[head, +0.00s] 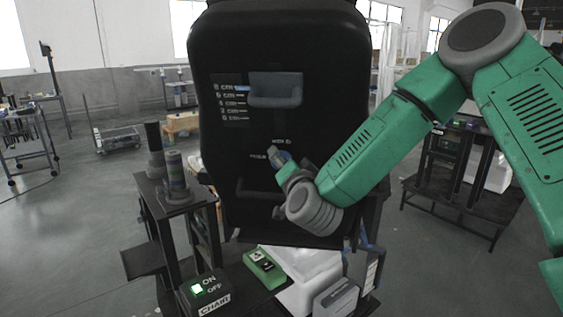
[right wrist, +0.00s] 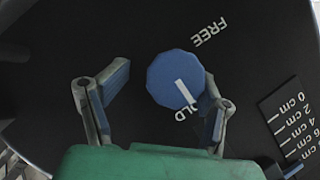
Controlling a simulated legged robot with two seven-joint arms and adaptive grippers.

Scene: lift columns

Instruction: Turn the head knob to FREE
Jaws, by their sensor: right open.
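The head knob (right wrist: 176,79) is a blue, many-sided dial on the black panel (right wrist: 255,45) in the right wrist view. Its white pointer line aims at the partly covered HOLD label (right wrist: 187,113). The FREE label (right wrist: 209,32) is beyond the knob, up and right. My right gripper (right wrist: 165,78) is open, with one finger on each side of the knob. The right finger is close to the knob; contact cannot be told. The left finger stands clear of it. In the head view my right gripper (head: 281,160) is at the panel and largely hides the knob. My left gripper is out of view.
The black column back (head: 225,190) carries a cm scale (head: 229,102) and a grey-blue handle (head: 275,90) above the knob. Below are a CHAIR ON/OFF switch box (head: 205,292) with a lit green light and a green box (head: 264,268). A dark stand (head: 172,200) is left.

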